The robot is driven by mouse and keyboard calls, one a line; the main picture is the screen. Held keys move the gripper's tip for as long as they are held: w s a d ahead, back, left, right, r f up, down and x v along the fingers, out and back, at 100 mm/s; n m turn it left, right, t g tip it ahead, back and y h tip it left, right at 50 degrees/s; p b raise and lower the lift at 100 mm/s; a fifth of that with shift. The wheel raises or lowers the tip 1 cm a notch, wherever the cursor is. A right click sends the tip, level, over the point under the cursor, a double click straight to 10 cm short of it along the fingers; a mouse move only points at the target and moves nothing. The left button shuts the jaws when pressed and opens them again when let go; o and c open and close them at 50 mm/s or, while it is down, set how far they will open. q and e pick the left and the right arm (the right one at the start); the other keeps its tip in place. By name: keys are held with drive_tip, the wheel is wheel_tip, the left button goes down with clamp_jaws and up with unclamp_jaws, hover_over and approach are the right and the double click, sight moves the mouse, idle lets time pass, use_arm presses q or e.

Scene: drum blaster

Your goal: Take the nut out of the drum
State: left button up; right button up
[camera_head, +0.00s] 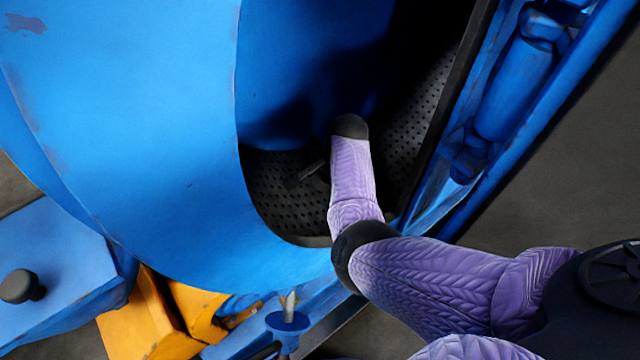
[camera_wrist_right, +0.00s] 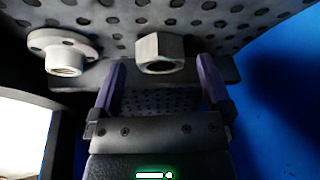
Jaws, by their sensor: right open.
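The steel hex nut (camera_wrist_right: 160,54) lies on the perforated drum floor in the right wrist view. It is just beyond the fingertips, roughly centred between them. My right gripper (camera_wrist_right: 163,70) is open, with one purple finger on each side and nothing between them. In the head view my right arm reaches through the opening of the blue drum (camera_head: 140,110). The dark right gripper (camera_head: 308,174) shows only in part there, low over the perforated floor. The nut cannot be made out in the head view. My left gripper is out of view.
A round flanged metal piece (camera_wrist_right: 65,50) sits left of the nut in the right wrist view. The drum's blue inner wall (camera_wrist_right: 275,100) is at the right. In the head view the dark door edge (camera_head: 455,110) borders the opening on the right.

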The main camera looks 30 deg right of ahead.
drive_tip(key=b+x, duration=0.1)
drive_tip(key=x, duration=0.1)
drive_tip(key=shift+s+f, duration=0.1)
drive_tip(key=shift+f, duration=0.35)
drive_tip(key=shift+r+p, duration=0.3)
drive_tip(key=shift+r, duration=0.1)
drive_tip(key=shift+c, duration=0.7)
clamp_jaws()
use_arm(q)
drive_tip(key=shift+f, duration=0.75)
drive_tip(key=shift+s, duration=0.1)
use_arm(e)
drive_tip(key=shift+r, duration=0.1)
